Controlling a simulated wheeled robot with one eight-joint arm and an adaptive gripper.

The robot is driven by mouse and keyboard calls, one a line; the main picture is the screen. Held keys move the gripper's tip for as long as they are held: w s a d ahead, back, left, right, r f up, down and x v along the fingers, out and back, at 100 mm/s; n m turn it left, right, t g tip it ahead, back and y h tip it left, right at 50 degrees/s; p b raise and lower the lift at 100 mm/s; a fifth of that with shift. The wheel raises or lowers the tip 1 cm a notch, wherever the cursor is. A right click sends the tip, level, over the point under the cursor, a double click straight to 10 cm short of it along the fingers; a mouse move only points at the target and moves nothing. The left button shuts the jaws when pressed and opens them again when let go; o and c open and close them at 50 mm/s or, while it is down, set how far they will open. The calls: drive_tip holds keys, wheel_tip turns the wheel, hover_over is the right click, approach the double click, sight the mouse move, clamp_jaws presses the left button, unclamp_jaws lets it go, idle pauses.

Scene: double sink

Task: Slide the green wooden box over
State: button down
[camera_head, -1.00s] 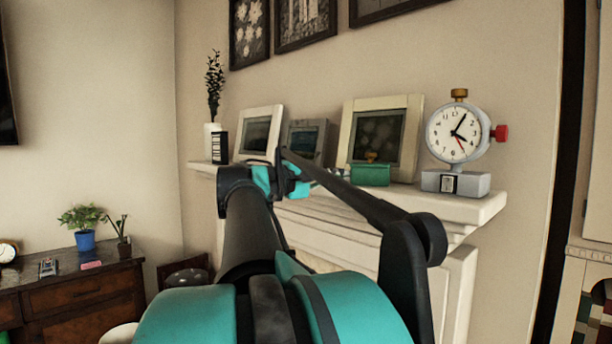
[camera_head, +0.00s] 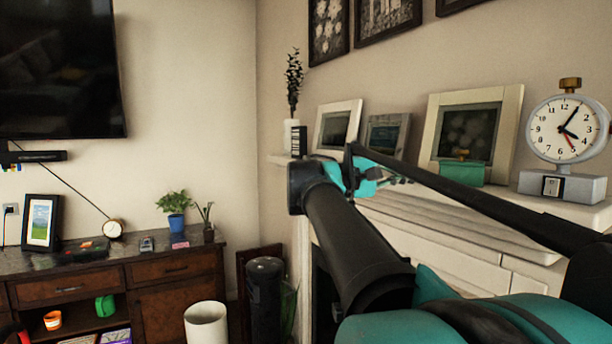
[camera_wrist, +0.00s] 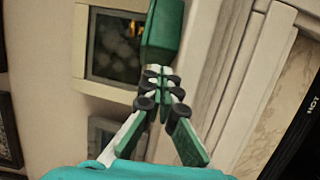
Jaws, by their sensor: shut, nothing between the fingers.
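The green wooden box (camera_head: 461,174) sits on the white mantel shelf, in front of a cream-framed picture and left of the clock. A small brass knob shows above it. It also shows at the top of the wrist view (camera_wrist: 162,30). My gripper (camera_head: 408,181) is at the mantel's front, left of the box, and looks shut and empty. In the wrist view its closed fingers (camera_wrist: 160,76) point at the box's near end. I cannot tell whether the tips touch it. My arm crosses in front of the mantel.
A grey clock (camera_head: 565,140) stands right of the box. Picture frames (camera_head: 386,136) and a vase with a plant (camera_head: 292,134) stand to the left. A dark dresser (camera_head: 170,275), a white bin (camera_head: 206,324) and a black cylinder (camera_head: 265,300) are at lower left.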

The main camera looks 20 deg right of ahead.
drive_tip(key=w+a, duration=0.1)
drive_tip(key=a, duration=0.6)
drive_tip(key=shift+w+a, duration=0.1)
